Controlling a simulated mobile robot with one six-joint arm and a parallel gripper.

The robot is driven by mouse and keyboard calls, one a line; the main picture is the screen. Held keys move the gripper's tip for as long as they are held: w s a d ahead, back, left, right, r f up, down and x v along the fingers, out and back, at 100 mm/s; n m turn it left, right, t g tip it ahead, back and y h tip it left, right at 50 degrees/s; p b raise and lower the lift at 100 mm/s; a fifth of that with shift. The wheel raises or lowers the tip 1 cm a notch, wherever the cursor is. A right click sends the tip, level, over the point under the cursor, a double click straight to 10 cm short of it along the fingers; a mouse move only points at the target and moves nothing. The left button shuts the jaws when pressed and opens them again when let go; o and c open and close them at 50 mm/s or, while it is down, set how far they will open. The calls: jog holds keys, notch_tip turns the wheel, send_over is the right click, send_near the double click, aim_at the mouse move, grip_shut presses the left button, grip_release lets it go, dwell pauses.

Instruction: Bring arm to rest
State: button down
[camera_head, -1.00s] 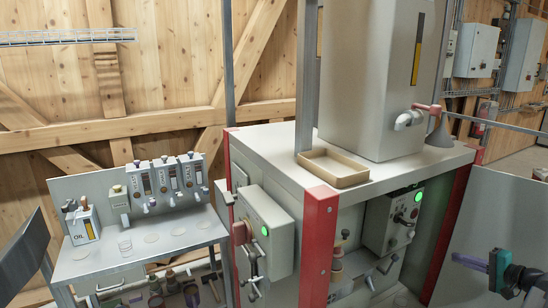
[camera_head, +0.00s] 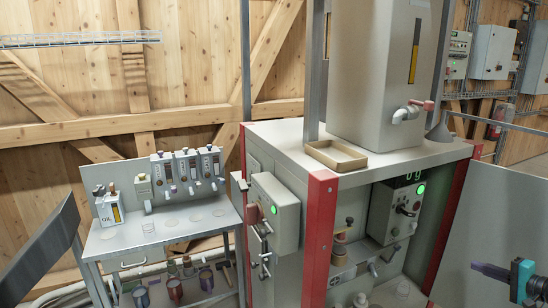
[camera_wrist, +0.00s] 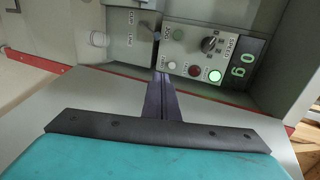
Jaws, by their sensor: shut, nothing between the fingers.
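My gripper (camera_head: 476,266) is at the lower right of the head view, with dark purple fingers pointing left and a teal body behind them. In the wrist view the dark fingers (camera_wrist: 160,76) lie together and point up from the teal housing. They are shut, with nothing held between them. Beyond the tips, the wrist view shows a grey control box (camera_wrist: 218,50) with a knob, a red button, a lit green button and a lit green display. No contact with the box is visible. Most of my arm is out of view.
The large machine (camera_head: 275,160) with red posts fills the middle. A shallow tray (camera_head: 337,155) sits on its top. A side control box (camera_head: 275,212) sticks out. A metal bench (camera_head: 165,232) with an oil can (camera_head: 109,208) stands left. A grey panel (camera_head: 510,200) is right, behind my gripper.

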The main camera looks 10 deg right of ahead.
jog(key=w+a+f+n+g+y, duration=0.1)
jog(key=w+a+f+g, duration=0.2)
jog(key=a+f, duration=0.7)
jog(key=w+a+f+n+g+y, duration=0.15)
jog(key=w+a+f, duration=0.25)
jog(key=a+f, duration=0.55)
jog(key=s+a+f+n+g, duration=0.1)
jog(key=a+f+g, duration=0.1)
jog(key=a+f, duration=0.35)
jog(key=s+a+f+n+g, duration=0.1)
jog(key=a+f+g, duration=0.1)
jog(key=a, duration=0.6)
jog(key=s+a+f+n+g, duration=0.1)
jog(key=a+f+g, duration=0.1)
jog(key=a+f, duration=0.35)
jog(key=s+a+f+n+g+h, duration=0.1)
jog(key=s+a+f+n+g, duration=0.15)
jog(key=s+a+f, duration=0.5)
jog(key=s+a+f+n+g, duration=0.1)
jog(key=s+a+f+g, duration=0.3)
jog(key=a, duration=0.6)
jog(key=s+a+f+n+g+h, duration=0.1)
jog(key=s+a+n+h, duration=0.1)
jog(key=s, duration=0.7)
jog(key=s+a+f+n+g+h, duration=0.1)
jog(key=s+a+n+g+h, duration=0.1)
jog(key=s, duration=0.7)
jog(key=shift+a+f+n+h, duration=0.25)
jog(key=shift+a+n+h, duration=0.45)
jog(key=shift+n, duration=0.4)
